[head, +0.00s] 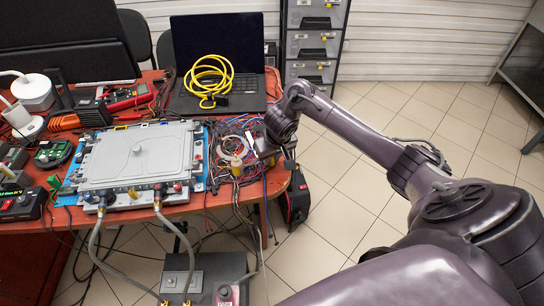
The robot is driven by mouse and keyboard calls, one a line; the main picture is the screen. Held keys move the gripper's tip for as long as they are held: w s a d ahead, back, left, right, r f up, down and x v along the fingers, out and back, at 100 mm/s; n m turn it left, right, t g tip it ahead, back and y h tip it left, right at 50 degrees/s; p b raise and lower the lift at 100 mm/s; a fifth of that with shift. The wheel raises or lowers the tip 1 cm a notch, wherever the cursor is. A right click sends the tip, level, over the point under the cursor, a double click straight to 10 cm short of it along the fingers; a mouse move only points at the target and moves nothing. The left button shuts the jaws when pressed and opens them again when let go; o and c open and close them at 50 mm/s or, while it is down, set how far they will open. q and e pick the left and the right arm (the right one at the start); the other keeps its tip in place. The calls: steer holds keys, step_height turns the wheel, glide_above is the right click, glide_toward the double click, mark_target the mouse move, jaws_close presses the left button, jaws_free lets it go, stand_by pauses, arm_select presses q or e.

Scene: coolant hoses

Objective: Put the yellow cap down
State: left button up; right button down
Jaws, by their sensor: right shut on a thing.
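My right arm comes in from the right, and its gripper (262,152) is low over the right end of the red table, above a tangle of wires. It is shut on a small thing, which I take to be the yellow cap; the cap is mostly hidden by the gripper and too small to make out. A pale yellow round piece (236,166) shows among the wires just left of the gripper; I cannot tell whether they touch. My left gripper is not in view.
A grey metal-covered unit (138,158) with hoses at its front edge lies on a blue mat left of the gripper. Coiled yellow cable (208,78) lies on a laptop (243,92) behind. Loose wires (232,140) crowd the table's right end. Open floor lies to the right.

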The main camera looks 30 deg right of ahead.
steer(key=c, duration=1.3)
jaws_free()
steer(key=shift+f, duration=0.1)
steer(key=shift+o, duration=0.2)
steer(key=shift+r, duration=0.3)
steer(key=p+v, duration=0.7)
steer(key=v, duration=0.4)
steer(key=shift+r, duration=0.35)
steer(key=shift+s+a, duration=0.15)
